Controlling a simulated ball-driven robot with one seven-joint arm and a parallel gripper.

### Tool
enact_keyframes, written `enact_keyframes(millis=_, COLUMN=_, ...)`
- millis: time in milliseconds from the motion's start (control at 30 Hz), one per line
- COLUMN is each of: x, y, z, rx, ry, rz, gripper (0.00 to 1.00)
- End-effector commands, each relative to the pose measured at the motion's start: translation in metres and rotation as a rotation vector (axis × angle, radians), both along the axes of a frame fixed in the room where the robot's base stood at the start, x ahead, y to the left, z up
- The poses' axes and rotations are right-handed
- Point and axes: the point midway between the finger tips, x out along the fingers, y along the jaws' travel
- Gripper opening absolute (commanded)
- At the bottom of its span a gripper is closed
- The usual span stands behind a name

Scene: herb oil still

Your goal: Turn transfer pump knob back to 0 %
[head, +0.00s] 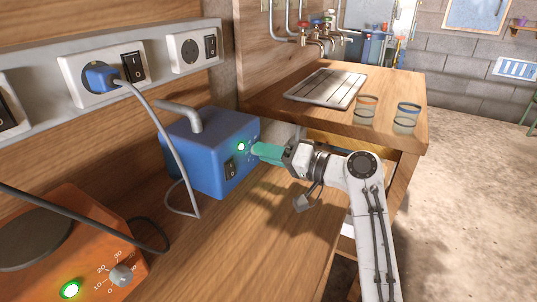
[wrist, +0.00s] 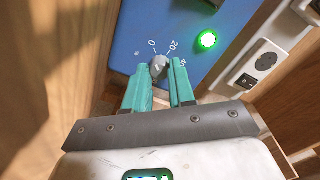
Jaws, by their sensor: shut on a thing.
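The transfer pump is a blue box (head: 208,150) on the wooden bench in the head view. Its front face (wrist: 190,30) fills the top of the wrist view. A small grey knob (wrist: 158,66) sits on that face, with the marks 0 and 20 above it and another mark partly hidden at its right. A green light (wrist: 208,39) glows beside the scale. My gripper (wrist: 162,76) has teal fingers closed on the knob, one on each side. In the head view my gripper (head: 256,151) reaches the pump's front from the right, and its fingers hide the knob.
An orange hot plate (head: 75,255) with its own knob (head: 121,275) stands at the lower left. A blue plug (head: 101,78) with a grey cable hangs from the socket strip. Two glass jars (head: 366,110) stand on the far counter. The bench before the pump is bare.

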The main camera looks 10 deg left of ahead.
Motion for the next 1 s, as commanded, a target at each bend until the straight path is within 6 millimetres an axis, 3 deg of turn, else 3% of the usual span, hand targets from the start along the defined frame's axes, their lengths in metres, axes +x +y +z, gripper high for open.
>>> enact_keyframes(millis=200, x=-0.001, y=0.0, z=-0.004, rx=-0.005, ry=0.005, rz=0.003, gripper=0.0)
enact_keyframes(millis=233, x=-0.001, y=0.0, z=-0.004, rx=-0.005, ry=0.005, rz=0.003, gripper=0.26)
enact_keyframes(millis=467, x=0.0, y=0.0, z=-0.002, rx=-0.002, ry=0.003, rz=0.001, gripper=0.48)
enact_keyframes(millis=767, x=-0.001, y=-0.002, z=-0.001, rx=-0.001, ry=0.002, rz=0.0, gripper=0.5)
enact_keyframes(millis=1000, x=-0.012, y=-0.033, z=0.001, rx=-0.001, ry=0.002, rz=-0.003, gripper=0.5)
